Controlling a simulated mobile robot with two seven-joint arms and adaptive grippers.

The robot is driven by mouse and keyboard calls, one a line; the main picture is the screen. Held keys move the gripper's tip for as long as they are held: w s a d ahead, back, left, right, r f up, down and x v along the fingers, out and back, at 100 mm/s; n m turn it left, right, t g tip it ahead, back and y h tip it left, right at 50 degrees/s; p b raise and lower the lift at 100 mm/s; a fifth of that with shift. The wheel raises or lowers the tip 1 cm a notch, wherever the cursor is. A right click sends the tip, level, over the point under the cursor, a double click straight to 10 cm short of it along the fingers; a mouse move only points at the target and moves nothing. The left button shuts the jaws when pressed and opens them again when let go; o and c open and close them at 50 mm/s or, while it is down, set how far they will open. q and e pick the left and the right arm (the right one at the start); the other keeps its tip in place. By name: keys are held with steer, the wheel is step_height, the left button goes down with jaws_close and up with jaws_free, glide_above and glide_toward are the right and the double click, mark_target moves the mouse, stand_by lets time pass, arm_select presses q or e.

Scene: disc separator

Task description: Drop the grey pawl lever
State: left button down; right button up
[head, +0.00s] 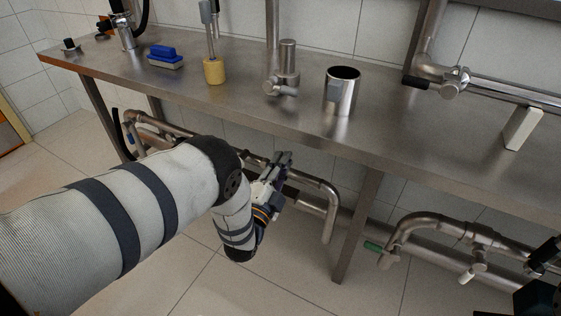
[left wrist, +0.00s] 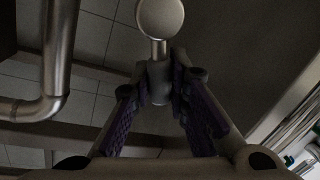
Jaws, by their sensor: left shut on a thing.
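My left gripper (head: 281,168) is below the front edge of the steel table, by the pipework, in the head view. In the left wrist view its two purple-padded fingers (left wrist: 160,95) are closed on the stem of the grey pawl lever (left wrist: 159,72). The lever has a pale round knob that sticks out beyond the fingertips. In the head view I cannot make out the lever, as the gripper covers that spot. Dark parts that look like my right gripper (head: 540,285) show at the lower right corner, cut off by the frame; its fingers cannot be made out.
The steel table (head: 240,112) holds a blue brush (head: 163,55), a yellow-based tool (head: 214,70) and a metal cup (head: 342,92). Bent steel pipes (head: 325,205) run under the table, with a table leg (head: 357,225) to their right. The tiled floor in front is clear.

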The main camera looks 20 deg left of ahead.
arm_select(q)
steer(key=shift+d+f+m+h+b, duration=0.1)
steer(key=shift+f+m+h+b, duration=0.4)
steer(key=shift+m, duration=0.85)
steer(key=shift+d+f+m+h+b, duration=0.1)
steer(key=shift+f+m+h+b, duration=0.15)
steer(key=shift+f+m, duration=0.75)
arm_select(e)
steer(key=shift+x, duration=1.05)
arm_select(q)
steer(key=shift+r+m, duration=0.4)
steer(key=shift+m, duration=0.15)
arm_select(e)
steer(key=shift+s, duration=0.15)
arm_select(q)
steer(key=c, duration=1.5)
jaws_free()
steer(key=shift+a, duration=0.1)
steer(key=shift+c, duration=0.2)
steer(key=shift+s, duration=0.15)
steer(key=s+f, duration=0.2)
steer(key=s, duration=0.9)
steer(key=shift+s+a+f, duration=0.15)
steer(key=shift+s+a, duration=0.15)
steer(key=shift+a, duration=0.1)
